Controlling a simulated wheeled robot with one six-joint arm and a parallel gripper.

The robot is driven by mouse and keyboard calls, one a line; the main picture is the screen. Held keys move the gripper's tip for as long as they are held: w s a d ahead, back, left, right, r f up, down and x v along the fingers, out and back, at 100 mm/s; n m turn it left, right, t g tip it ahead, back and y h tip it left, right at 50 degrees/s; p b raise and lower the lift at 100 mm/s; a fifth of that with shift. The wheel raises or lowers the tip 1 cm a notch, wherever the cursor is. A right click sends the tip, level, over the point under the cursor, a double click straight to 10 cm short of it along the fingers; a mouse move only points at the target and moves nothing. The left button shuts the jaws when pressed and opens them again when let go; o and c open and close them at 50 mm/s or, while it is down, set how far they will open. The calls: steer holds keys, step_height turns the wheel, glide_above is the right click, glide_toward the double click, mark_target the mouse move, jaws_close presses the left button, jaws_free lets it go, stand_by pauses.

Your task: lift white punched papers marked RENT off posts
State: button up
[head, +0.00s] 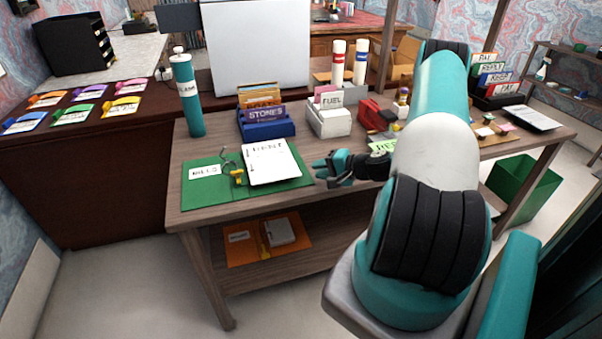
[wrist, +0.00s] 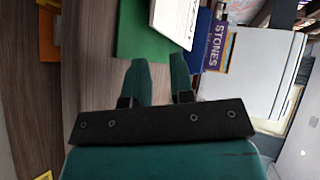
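A stack of white papers (head: 270,165) with dark printed lettering, too small to read surely, lies on the right half of an open green folder (head: 215,190) on the desk. A metal arch with a yellow part (head: 238,178) stands at the stack's left edge; I cannot tell whether posts pass through the papers. In the wrist view the papers (wrist: 175,18) show at the top, beside bare green folder (wrist: 135,35). My gripper (head: 318,170) is just right of the folder, apart from the papers. Its fingers (wrist: 160,62) are apart with nothing between them.
A blue STONES card box (head: 265,125) and a white FUEL box (head: 330,120) stand behind the folder. A teal bottle (head: 188,95) stands at the desk's back left. An orange folder (head: 268,240) lies on the lower shelf. My arm hides part of the desk's right side.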

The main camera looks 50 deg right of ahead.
mark_target(303, 178)
steer(key=shift+b+x, duration=1.05)
steer(key=shift+x, duration=2.15)
jaws_close()
steer(key=shift+r+p, duration=1)
steer(key=shift+r, duration=0.35)
steer(key=shift+f, duration=0.15)
steer(key=p+v, duration=0.4)
steer(key=v, duration=1.1)
steer(key=shift+s+f, duration=0.15)
steer(key=shift+f, duration=0.25)
steer(key=shift+d, duration=0.15)
